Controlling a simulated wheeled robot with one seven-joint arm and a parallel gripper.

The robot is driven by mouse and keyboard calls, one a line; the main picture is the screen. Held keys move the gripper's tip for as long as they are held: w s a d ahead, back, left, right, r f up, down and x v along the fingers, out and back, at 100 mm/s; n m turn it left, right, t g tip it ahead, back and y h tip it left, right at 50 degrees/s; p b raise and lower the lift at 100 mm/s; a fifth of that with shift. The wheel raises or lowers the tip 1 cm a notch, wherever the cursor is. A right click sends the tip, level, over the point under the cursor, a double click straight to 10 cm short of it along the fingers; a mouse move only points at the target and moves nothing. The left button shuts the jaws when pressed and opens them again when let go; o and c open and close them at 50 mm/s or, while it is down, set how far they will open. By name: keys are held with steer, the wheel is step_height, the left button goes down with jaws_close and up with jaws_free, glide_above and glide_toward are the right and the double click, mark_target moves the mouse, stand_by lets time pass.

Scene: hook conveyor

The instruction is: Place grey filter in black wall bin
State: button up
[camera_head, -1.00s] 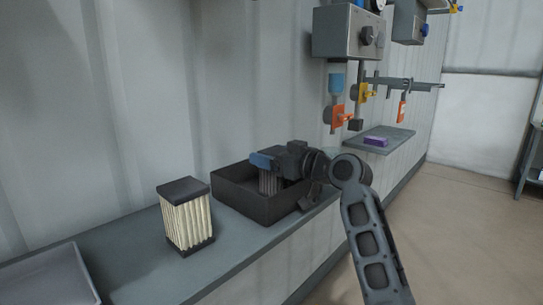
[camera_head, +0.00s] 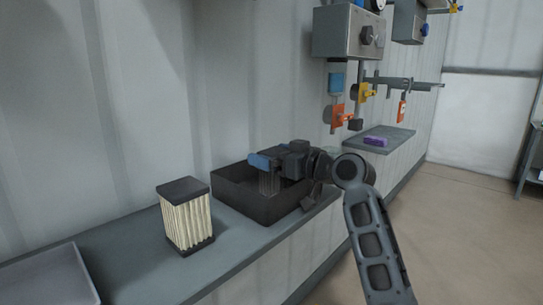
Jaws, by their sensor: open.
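The black bin (camera_head: 243,203) sits on the grey ledge along the wall. The grey filter (camera_head: 268,183) is a ribbed block inside the bin, with only part of its side showing above the front wall. My gripper (camera_head: 265,161) is over the bin, right above the filter, with its jaws open. The gripper body hides the filter's top, and the bin wall hides its base, so I cannot tell whether it touches the bin floor.
A cream pleated filter (camera_head: 187,222) with dark end caps stands on the ledge (camera_head: 130,250) left of the bin. A grey tray (camera_head: 45,280) lies at the far left. A small shelf (camera_head: 385,133) with a purple box (camera_head: 375,141) is at the right. Valves and a control box (camera_head: 345,32) hang above.

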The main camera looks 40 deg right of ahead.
steer(key=s, duration=1.1)
steer(key=shift+s+d+r+b, duration=0.2)
steer(key=shift+r+b, duration=0.05)
steer(key=shift+b, duration=0.2)
